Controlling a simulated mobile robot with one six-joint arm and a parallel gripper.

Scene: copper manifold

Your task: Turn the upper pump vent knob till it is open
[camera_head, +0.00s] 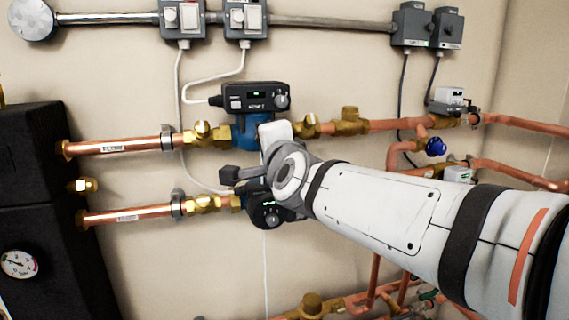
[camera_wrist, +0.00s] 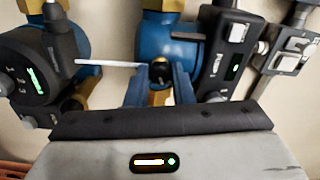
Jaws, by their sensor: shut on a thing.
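The upper pump has a blue body (camera_head: 245,134) and a black control box (camera_head: 257,97) in the head view. In the wrist view its blue body (camera_wrist: 160,35) is at the top centre, with the control box (camera_wrist: 222,58) to the right. The small dark vent knob (camera_wrist: 160,72) sits in front of the blue body. My gripper (camera_wrist: 160,80) has its two blue fingers on either side of the knob and is shut on it. A thin pale rod (camera_wrist: 105,63) reaches left from near the knob. My wrist and arm hide the knob and fingertips in the head view.
The lower pump's round black head (camera_head: 270,208) is close below my wrist, and shows at left in the wrist view (camera_wrist: 35,75). Copper pipes (camera_head: 115,146) and brass valves (camera_head: 205,134) flank the pumps. Grey switch boxes (camera_head: 245,18) and cables are above.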

